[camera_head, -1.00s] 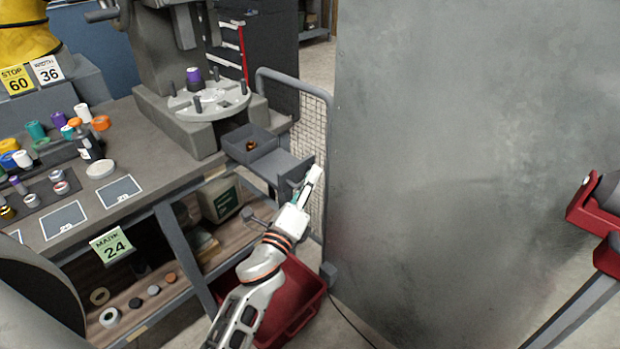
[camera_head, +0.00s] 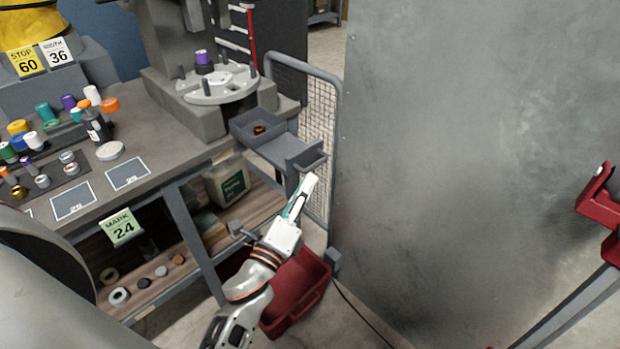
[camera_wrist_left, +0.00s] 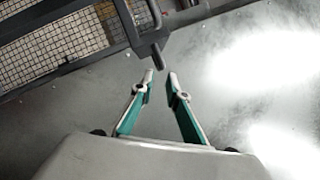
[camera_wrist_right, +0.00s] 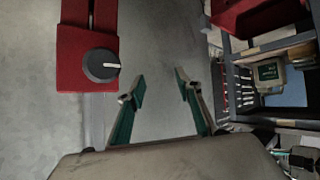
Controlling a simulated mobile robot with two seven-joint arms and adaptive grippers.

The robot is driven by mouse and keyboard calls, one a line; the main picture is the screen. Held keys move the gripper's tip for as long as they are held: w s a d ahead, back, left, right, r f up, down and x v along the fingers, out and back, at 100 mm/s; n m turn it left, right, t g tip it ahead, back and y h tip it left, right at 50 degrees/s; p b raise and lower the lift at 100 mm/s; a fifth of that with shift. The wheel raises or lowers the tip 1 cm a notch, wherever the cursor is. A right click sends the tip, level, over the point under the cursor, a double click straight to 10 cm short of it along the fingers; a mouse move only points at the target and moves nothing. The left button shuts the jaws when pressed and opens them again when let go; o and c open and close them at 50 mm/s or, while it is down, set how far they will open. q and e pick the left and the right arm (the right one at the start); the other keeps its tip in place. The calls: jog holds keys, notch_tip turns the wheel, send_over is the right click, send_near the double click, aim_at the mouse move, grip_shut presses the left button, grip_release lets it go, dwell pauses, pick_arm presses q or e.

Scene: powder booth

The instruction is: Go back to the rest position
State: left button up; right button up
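A grey metal panel (camera_head: 440,150) fills the right of the head view. A mesh guard (camera_head: 316,130) stands behind the drawer, and a red bin (camera_head: 296,290) sits below. The bench (camera_head: 150,150) holds several spools and labels.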

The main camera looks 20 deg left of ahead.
pick_arm(q)
jog(key=shift+s+f, duration=0.1)
dwell(0.4)
jog(key=s+d+f+n+g+h, duration=0.1)
jog(key=s+f+n+g, duration=0.4)
jog(key=s+f+n, duration=0.4)
jog(key=s+d+f+n+g, duration=0.1)
jog(key=s+f+n+g, duration=0.3)
jog(key=s+f+n, duration=0.6)
notch_tip(320, 180, down, 8)
jog(key=shift+d+r+n+g+h, duration=0.1)
jog(key=shift+d+n+g+h, duration=0.25)
jog(key=shift+n, duration=0.35)
